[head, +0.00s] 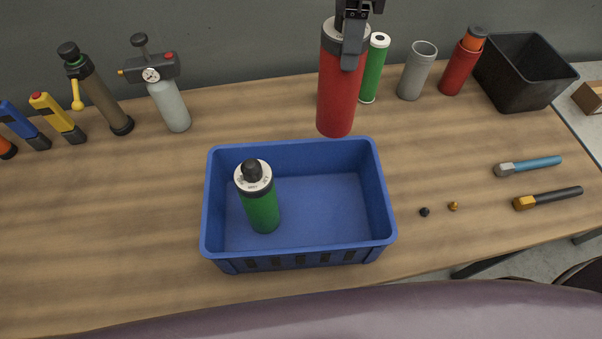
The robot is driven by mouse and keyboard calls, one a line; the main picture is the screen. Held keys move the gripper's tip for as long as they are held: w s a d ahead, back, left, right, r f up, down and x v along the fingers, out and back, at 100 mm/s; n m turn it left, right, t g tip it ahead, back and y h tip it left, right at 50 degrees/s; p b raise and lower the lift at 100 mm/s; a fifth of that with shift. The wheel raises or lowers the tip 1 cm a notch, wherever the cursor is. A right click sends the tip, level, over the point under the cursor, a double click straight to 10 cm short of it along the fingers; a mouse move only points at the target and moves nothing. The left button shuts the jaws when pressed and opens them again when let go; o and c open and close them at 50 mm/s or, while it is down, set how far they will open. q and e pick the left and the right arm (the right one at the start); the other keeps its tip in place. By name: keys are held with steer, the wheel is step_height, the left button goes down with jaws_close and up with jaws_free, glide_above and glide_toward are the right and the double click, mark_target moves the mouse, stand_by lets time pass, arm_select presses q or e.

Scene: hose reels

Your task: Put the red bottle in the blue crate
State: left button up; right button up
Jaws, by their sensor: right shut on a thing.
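The red bottle (338,97) is a tall red cylinder with a grey top, upright just behind the blue crate's back edge in the head view. My right gripper (352,50) is shut on its top. I cannot tell whether its base touches the table or hangs above it. The blue crate (219,205) stands open in the middle of the table. A green bottle (262,212) with a grey and black top stands inside its left part. The right part of the crate floor is bare. My left gripper is not in view.
A green cylinder (375,70), a grey cup (416,72), a red tube (460,68) and a black bin (520,75) stand at the back right. A grey gas canister (169,103) stands back left. Two chisels (530,166) and small caps lie right of the crate.

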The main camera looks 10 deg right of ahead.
steer(key=s+a+r+n, duration=0.2)
steer(key=s+n, duration=0.6)
steer(key=n, duration=0.1)
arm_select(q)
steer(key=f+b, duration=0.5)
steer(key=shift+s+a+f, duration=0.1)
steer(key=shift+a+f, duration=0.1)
arm_select(e)
step_height(320, 180, down, 20)
steer(key=n, duration=0.1)
steer(key=shift+s+d+n, duration=0.15)
steer(key=shift+n, duration=0.15)
steer(key=shift+f, duration=0.1)
steer(key=shift+f, duration=0.15)
steer(key=o, duration=1.5)
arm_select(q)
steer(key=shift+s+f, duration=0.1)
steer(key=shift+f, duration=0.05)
